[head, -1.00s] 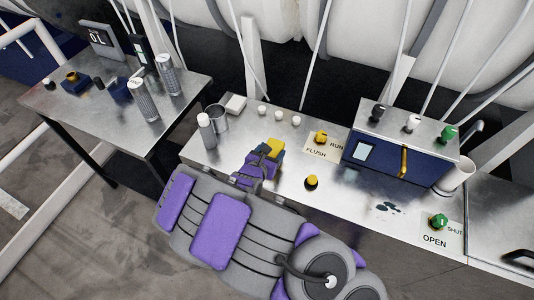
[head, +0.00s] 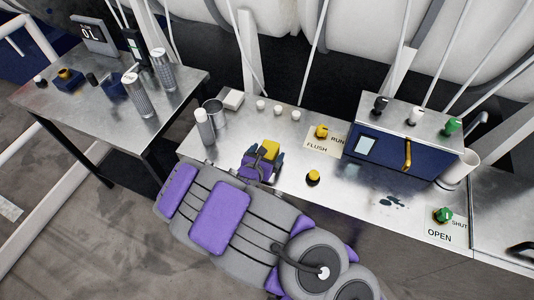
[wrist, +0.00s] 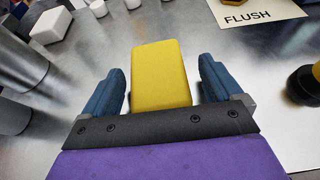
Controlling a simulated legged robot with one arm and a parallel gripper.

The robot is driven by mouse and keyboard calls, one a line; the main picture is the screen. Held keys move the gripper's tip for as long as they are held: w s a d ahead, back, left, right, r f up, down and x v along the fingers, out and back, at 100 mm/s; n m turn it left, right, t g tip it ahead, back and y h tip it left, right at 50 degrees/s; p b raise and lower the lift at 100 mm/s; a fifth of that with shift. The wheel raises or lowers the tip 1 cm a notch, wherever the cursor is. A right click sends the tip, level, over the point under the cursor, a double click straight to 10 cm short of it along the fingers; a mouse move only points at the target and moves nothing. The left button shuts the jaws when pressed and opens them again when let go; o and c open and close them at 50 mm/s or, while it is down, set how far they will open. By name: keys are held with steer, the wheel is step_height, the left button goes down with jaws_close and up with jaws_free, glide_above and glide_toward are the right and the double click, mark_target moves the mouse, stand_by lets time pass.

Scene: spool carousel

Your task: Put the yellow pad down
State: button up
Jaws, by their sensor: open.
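The yellow pad (head: 269,148) is a block at the front part of the metal bench, and it also shows in the wrist view (wrist: 160,75). My gripper (head: 263,155) has its two blue fingers spread, one on each side of the pad. In the wrist view my gripper (wrist: 160,88) shows a gap between each finger and the pad, so neither finger touches it. The pad appears to rest on the bench top (head: 225,163); its underside is hidden.
A white-capped bottle (head: 204,127) and a metal cup (head: 214,111) stand left of the pad. Several small white knobs (head: 278,108) are behind it. A yellow-topped black button (head: 313,177) and the FLUSH label (head: 318,145) are to the right. A navy box (head: 395,150) stands farther right.

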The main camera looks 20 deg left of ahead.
steer(key=shift+s+a, duration=0.2)
steer(key=shift+a, duration=0.15)
steer(key=d+p+v, duration=0.1)
steer(key=p+v, duration=0.1)
steer(key=v, duration=0.9)
steer(key=shift+s+a+r, duration=0.2)
steer(key=shift+s+a, duration=0.05)
steer(key=shift+a, duration=0.15)
steer(key=shift+d, duration=0.15)
